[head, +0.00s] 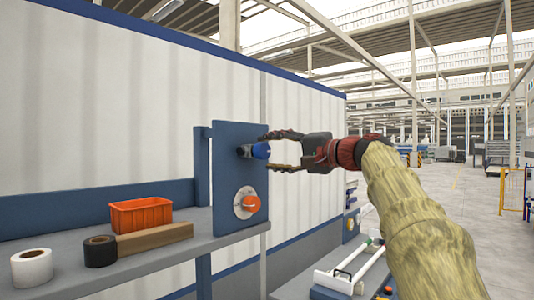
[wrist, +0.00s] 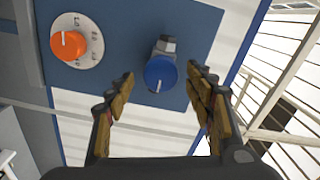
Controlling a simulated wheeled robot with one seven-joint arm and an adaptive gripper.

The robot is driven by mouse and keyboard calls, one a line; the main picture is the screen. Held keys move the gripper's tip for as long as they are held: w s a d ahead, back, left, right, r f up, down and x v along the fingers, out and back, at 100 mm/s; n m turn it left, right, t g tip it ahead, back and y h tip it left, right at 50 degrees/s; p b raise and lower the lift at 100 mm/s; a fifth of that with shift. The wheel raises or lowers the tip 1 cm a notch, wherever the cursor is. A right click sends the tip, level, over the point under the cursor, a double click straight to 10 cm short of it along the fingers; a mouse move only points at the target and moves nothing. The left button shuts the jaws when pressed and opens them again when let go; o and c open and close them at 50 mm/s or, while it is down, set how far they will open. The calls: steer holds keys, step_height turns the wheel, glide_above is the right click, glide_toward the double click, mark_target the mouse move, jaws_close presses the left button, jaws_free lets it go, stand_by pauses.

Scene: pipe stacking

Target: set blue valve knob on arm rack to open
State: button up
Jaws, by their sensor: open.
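The blue valve knob (head: 261,150) sticks out from the upper part of a blue upright panel (head: 228,175), on a grey metal fitting. In the wrist view the blue knob (wrist: 161,73) has a white mark on its face, pointing toward the bottom of the picture. My gripper (head: 284,151) reaches in from the right in the head view, with its fingertips at the knob. In the wrist view my gripper (wrist: 160,82) is open, one finger on either side of the knob, with gaps showing. An orange knob (head: 250,203) on a round white dial sits lower on the panel.
A grey shelf (head: 190,250) left of the panel holds an orange bin (head: 141,215), a wooden block (head: 155,238), a black tape roll (head: 100,251) and a white roll (head: 32,267). A white wall stands behind. Open floor lies to the right.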

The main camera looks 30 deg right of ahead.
steer(key=v, duration=0.9)
steer(key=shift+s, duration=0.4)
steer(key=shift+d, duration=0.1)
